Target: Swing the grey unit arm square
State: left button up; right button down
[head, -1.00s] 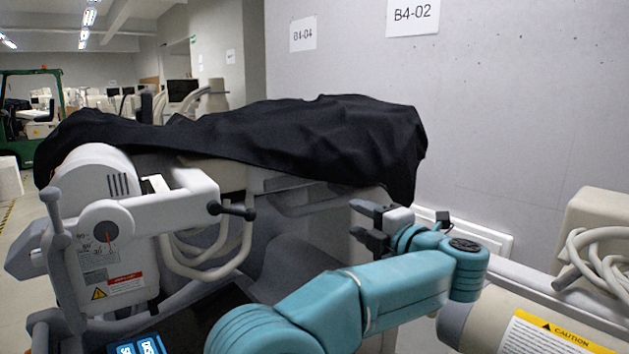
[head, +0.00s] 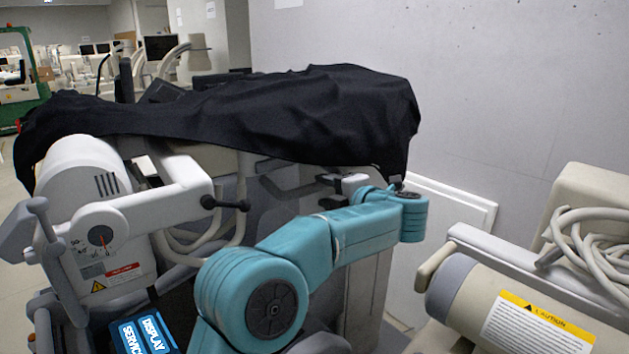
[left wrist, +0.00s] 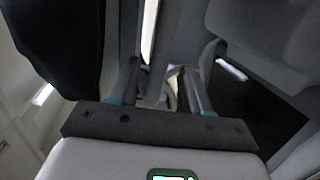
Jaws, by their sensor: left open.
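The grey unit arm (head: 165,205) is at the left of the head view, with a round dial, a red-marked label and a black-knobbed bar (head: 226,203) at its right end. A black cover (head: 290,115) drapes over the cart behind and above it. My left gripper (head: 328,191) is open under the right end of the cover, to the right of the unit arm and apart from it. In the left wrist view my left gripper (left wrist: 160,85) has its fingers spread, with a pale grey upright part behind them. Whether they touch it cannot be told. My right gripper is not in view.
A beige cylinder with a caution label (head: 537,330) and coiled cables (head: 590,250) stand at the right. A grey wall (head: 500,90) closes the back. Other equipment stands far back left.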

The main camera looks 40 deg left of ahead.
aim_at(319, 188)
pick_arm(q)
jog(key=p+x, duration=0.1)
jog(key=x, duration=0.3)
jog(key=shift+w, duration=0.15)
jog(key=shift+a+f, duration=0.15)
jog(key=shift+a, duration=0.3)
jog(key=shift+d, duration=0.1)
jog(key=shift+d, duration=0.1)
grip_shut()
